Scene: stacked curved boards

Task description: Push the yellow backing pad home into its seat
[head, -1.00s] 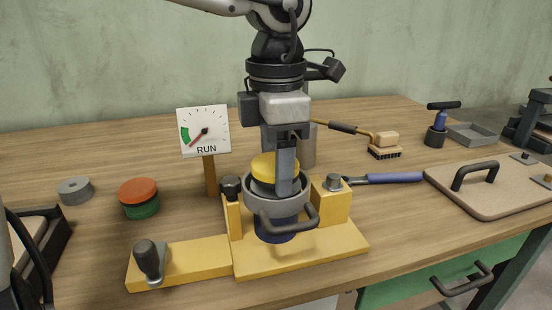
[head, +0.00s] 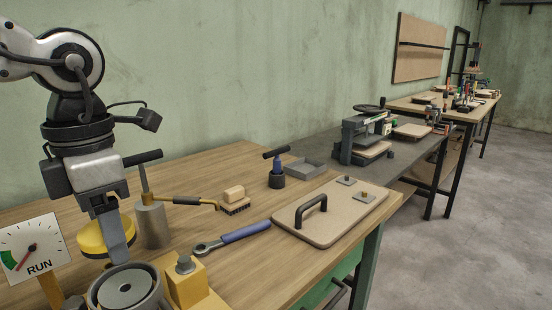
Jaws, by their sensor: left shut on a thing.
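The yellow backing pad (head: 92,237) is a round yellow disc at the lower left of the head view. My left gripper (head: 118,250) is shut on the pad, with its grey finger in front of the pad's right part. A grey disc (head: 125,287) with a small centre shows inside the seat. The seat's lower part is cut off by the frame edge. My right gripper is not in view.
A RUN gauge (head: 32,249) stands at left. A yellow block (head: 187,287) adjoins the seat.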

